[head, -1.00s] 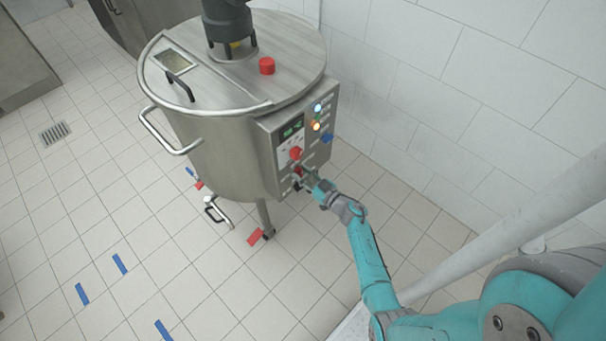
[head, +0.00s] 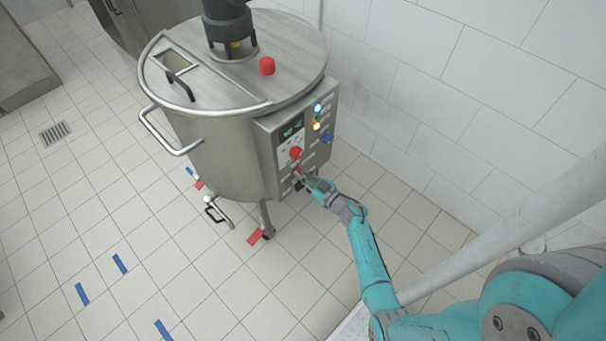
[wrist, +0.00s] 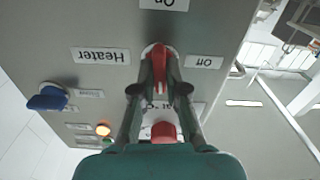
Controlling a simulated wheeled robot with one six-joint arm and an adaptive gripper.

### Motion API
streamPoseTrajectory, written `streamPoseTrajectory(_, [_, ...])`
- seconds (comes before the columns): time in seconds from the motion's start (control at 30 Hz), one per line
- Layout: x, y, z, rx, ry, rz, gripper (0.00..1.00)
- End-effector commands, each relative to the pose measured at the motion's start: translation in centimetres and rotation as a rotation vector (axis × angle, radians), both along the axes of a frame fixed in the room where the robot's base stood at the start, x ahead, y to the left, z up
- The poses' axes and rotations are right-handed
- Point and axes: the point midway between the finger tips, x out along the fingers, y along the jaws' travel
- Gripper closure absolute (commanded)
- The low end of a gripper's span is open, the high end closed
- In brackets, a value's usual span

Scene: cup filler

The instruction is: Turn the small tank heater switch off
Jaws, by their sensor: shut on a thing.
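The small tank (head: 225,150) is a steel vessel with a control box on its front right side. The heater switch (wrist: 158,58) is a red handle on the panel in the wrist view, by the upside-down "Heater" label (wrist: 102,55). An "Off" label (wrist: 204,62) is to its right and an "On" label (wrist: 165,4) above it. The handle lies roughly along the picture's vertical, in line with "On". My gripper (wrist: 160,72) is shut on this handle, one finger on each side. In the head view my gripper (head: 305,181) is at the lower panel, partly hiding the switch.
A red round button (wrist: 163,132) and a blue knob (wrist: 47,98) are on the same panel. An orange light (wrist: 103,129) glows there. A display (head: 292,127) is above the red button. A white tiled wall (head: 450,90) is close on the right. The floor left of the tank is open.

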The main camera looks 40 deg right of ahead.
Motion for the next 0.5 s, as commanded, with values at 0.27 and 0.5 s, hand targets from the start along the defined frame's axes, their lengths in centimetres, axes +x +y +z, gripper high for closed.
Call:
streamPoseTrajectory(0.27, [0.01,0.12,0.0,-0.227,-0.008,0.0,1.0])
streamPoseTrajectory(0.5, [0.0,0.23,-0.05,-0.457,-0.016,0.0,1.0])
